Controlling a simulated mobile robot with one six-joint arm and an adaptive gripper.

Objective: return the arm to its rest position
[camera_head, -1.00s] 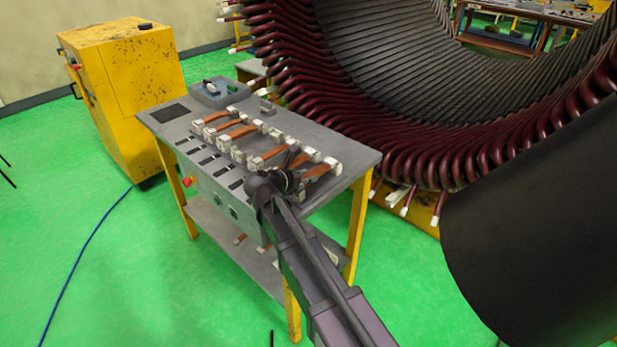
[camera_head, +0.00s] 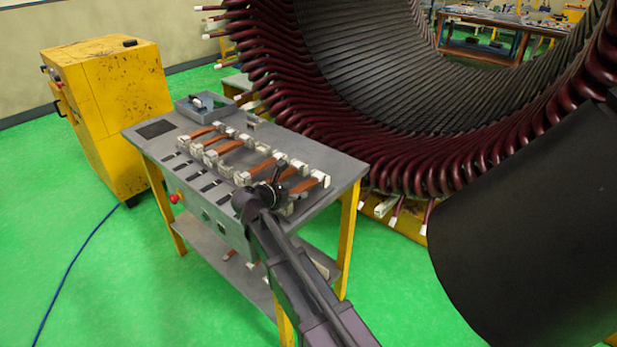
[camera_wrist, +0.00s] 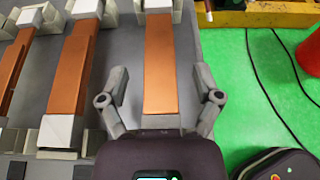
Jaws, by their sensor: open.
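My arm reaches up from the bottom of the head view to the right part of a grey worktable (camera_head: 330,160). My gripper (camera_wrist: 160,76) shows in the wrist view with its two fingers spread apart. A copper bar (camera_wrist: 159,60) with white end pieces appears between the fingers, and nothing is clamped. I cannot tell how far above the bar the fingertips are. In the head view my gripper is small and partly hidden by my wrist.
Several copper bars (camera_head: 228,147) lie in white holders on the table. A blue-grey tray (camera_head: 205,107) sits at its back. A yellow cabinet (camera_head: 115,115) stands left, and a large stator (camera_head: 400,80) with dark red coils stands close behind. Green floor is open at left.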

